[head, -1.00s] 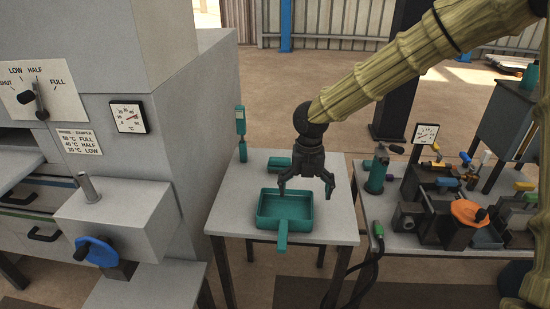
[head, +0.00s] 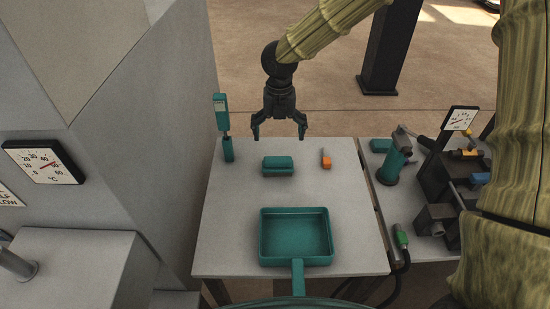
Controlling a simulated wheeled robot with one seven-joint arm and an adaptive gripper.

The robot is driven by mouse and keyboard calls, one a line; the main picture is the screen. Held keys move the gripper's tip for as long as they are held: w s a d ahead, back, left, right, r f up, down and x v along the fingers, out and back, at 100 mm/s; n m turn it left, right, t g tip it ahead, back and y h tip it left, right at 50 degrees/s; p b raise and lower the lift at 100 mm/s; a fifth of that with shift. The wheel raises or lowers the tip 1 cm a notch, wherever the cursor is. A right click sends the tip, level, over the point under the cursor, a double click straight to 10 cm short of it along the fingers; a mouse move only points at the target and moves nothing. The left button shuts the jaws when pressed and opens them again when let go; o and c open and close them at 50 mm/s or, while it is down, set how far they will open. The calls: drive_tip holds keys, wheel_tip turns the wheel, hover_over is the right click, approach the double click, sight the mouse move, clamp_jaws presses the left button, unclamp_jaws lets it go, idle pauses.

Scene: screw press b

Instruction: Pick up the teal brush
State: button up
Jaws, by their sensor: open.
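A low teal block with a raised top, which looks like the teal brush (head: 278,165), lies on the grey table (head: 215,245) behind the teal dustpan-like tray (head: 295,262). Its bristles cannot be made out. My gripper (head: 279,137) points down with its two fingers spread wide and nothing between them. In the picture it is just above the brush, over the back edge of the table, apart from it. Its exact height over the table is hard to tell.
A teal upright device (head: 222,112) stands at the table's back left. A teal power tool (head: 395,160) and a dial gauge (head: 460,119) stand on the right bench. A grey machine (head: 130,130) is at left.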

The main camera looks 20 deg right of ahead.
sight(278, 158)
wheel_tip(278, 158, down, 4)
drive_tip(key=shift+f+p, duration=0.15)
drive_tip(key=shift+p, duration=0.15)
drive_tip(key=shift+s+a+f+p, duration=0.1)
drive_tip(key=shift+s+f+p, duration=0.2)
drive_tip(key=shift+s+f, duration=0.1)
drive_tip(key=shift+s+a+f+p, duration=0.1)
drive_tip(key=shift+f+p, duration=0.2)
drive_tip(key=shift+f, duration=0.8)
drive_tip(key=shift+s+a+f+p, duration=0.1)
drive_tip(key=shift+f+p, duration=0.15)
drive_tip(key=shift+f, duration=0.8)
drive_tip(key=c, duration=1.1)
